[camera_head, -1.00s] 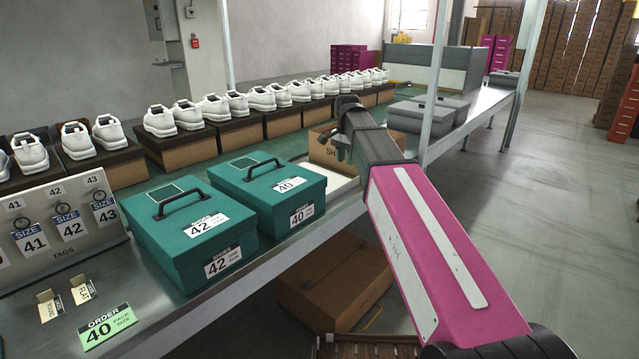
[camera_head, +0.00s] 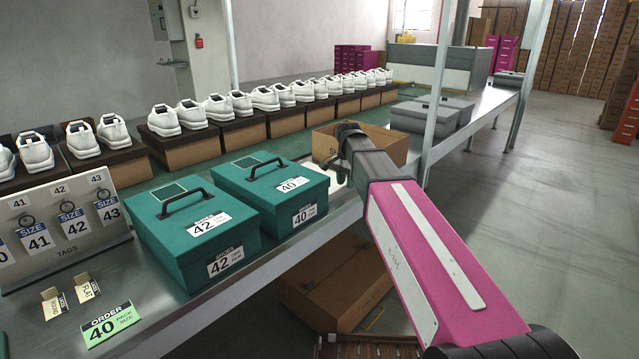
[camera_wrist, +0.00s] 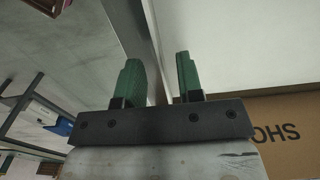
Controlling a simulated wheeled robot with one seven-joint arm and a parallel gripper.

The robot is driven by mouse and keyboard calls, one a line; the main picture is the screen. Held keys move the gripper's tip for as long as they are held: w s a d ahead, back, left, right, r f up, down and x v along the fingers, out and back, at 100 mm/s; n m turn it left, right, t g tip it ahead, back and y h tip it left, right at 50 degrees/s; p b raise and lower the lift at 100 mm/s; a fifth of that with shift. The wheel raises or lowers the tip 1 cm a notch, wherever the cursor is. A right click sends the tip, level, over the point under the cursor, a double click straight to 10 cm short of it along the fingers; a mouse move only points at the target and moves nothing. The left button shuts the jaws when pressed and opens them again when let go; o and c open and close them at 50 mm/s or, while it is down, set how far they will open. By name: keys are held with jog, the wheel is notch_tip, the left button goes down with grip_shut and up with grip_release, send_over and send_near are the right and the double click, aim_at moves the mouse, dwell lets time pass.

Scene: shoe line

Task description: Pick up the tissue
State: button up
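A flat white sheet or stack, which looks like the tissue (camera_head: 320,168), lies on the bench between the teal size 40 box and an open cardboard box. My arm hides much of it in the head view. In the wrist view a broad white surface (camera_wrist: 240,50), likely the same tissue, fills the upper right. My gripper (camera_wrist: 160,78) has two green fingers set apart with nothing between them. In the head view my gripper (camera_head: 342,172) hangs beside the open box; its height above the tissue is hard to tell.
The open cardboard box (camera_head: 388,143) stands right behind my gripper. Two teal lidded boxes, size 42 (camera_head: 190,235) and size 40 (camera_head: 270,195), stand to the left. A metal upright (camera_head: 436,100) rises to the right. White shoes on boxes line the back.

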notch_tip(320, 180, down, 2)
jog(key=shift+f, duration=0.2)
grip_shut()
jog(key=shift+r, duration=0.15)
